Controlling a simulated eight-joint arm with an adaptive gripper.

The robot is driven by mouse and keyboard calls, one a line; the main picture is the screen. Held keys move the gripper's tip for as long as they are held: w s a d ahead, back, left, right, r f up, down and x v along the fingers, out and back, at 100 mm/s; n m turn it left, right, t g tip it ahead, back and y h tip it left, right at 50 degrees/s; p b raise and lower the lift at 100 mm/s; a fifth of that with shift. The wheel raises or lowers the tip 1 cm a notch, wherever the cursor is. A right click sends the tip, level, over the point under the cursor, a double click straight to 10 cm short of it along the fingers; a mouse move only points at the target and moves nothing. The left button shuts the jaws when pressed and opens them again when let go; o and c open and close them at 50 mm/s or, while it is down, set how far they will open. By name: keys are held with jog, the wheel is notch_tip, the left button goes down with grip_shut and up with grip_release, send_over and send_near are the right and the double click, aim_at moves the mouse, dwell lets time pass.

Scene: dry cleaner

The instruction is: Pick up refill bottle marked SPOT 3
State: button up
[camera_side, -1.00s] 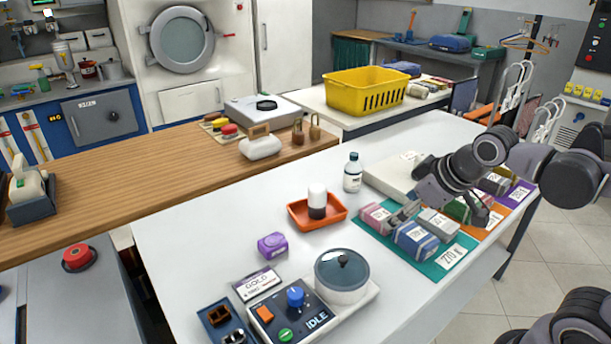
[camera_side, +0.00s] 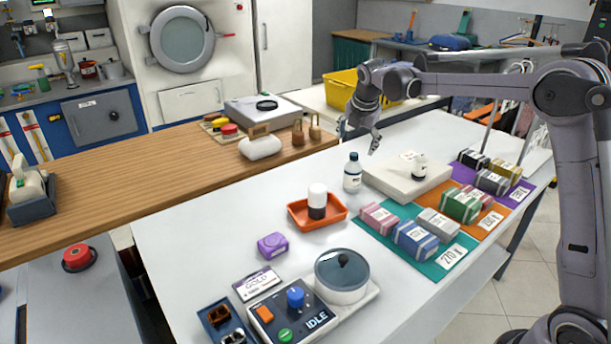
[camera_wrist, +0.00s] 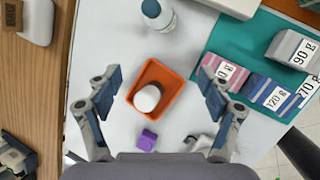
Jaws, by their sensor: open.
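A white bottle with a dark blue-grey cap (camera_side: 352,173) stands upright on the white table; its label is too small to read. In the wrist view this bottle (camera_wrist: 166,20) is at the top edge, ahead of my fingertips. My gripper (camera_side: 358,136) is open and empty, raised above the table near the taller bottle, touching nothing. In the wrist view the fingers of my gripper (camera_wrist: 162,76) are spread wide.
An orange tray (camera_side: 338,220) holds a white-and-dark cylinder (camera_side: 317,196). Coloured packages (camera_side: 415,240) lie on teal, orange and purple mats at right. A purple block (camera_side: 272,245) and control panel (camera_side: 290,318) are nearer. A yellow basket (camera_side: 335,88) stands behind.

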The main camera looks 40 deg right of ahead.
aim_at(353, 168)
jog(key=w+d+f+n, duration=0.1)
jog(key=w+d+f, duration=0.1)
jog(key=f, duration=0.3)
jog(key=w+d+f+n, duration=0.2)
jog(key=w+d+f, duration=0.1)
jog(key=f, duration=0.2)
jog(key=w+d+f+n, duration=0.2)
jog(key=f, duration=0.3)
jog(key=shift+w+d+f+g+h, duration=0.2)
jog(key=shift+d+g+h, duration=0.05)
jog(key=shift+g+h, duration=0.05)
jog(key=c, duration=1.5)
